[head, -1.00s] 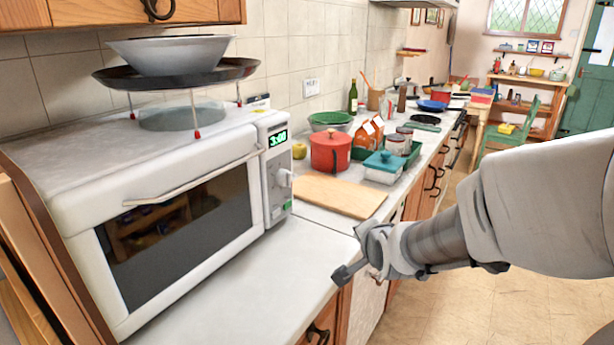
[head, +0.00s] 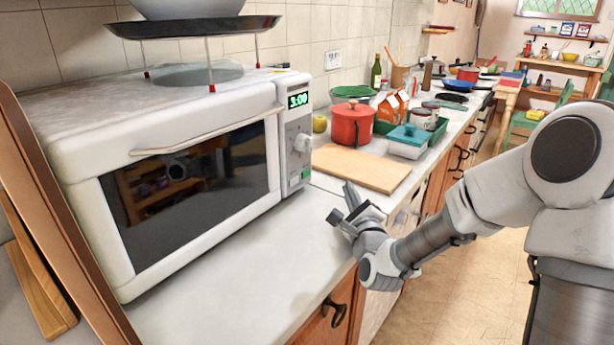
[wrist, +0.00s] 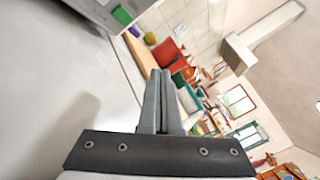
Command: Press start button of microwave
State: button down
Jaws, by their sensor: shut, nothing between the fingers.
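The white microwave (head: 75,185) stands on the counter at the left of the head view with its door shut. Its panel has a green display reading 3:00 (head: 299,100), a dial (head: 302,142) and a small green button (head: 306,173) low down. The green button also shows at the top left of the wrist view (wrist: 122,16). My gripper (head: 342,206) is shut and empty. It is over the counter's front edge, to the right of and below the panel, apart from it. In the wrist view the closed fingers (wrist: 159,74) point up the picture.
A wooden board (head: 362,168) lies right of the microwave, with a red pot (head: 351,126) and a teal-lidded dish (head: 407,142) behind it. A dark pan on a rack (head: 195,26) stands on the microwave. The counter before the microwave (head: 245,265) is clear.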

aim_at(307, 174)
dwell(0.3)
jog(key=w+a, duration=0.1)
jog(key=a, duration=0.1)
jog(key=w+a, duration=0.1)
jog(key=a, duration=0.1)
jog(key=w+a, duration=0.2)
jog(key=shift+w+a+b, duration=0.1)
jog(key=shift+a+b, duration=0.05)
jog(key=shift+b, duration=0.15)
jog(key=shift+w+a, duration=0.35)
jog(key=shift+a, duration=0.15)
jog(key=shift+a+b, duration=0.15)
jog(key=shift+b, duration=0.15)
dwell(1.3)
jog(key=shift+w+a, duration=0.2)
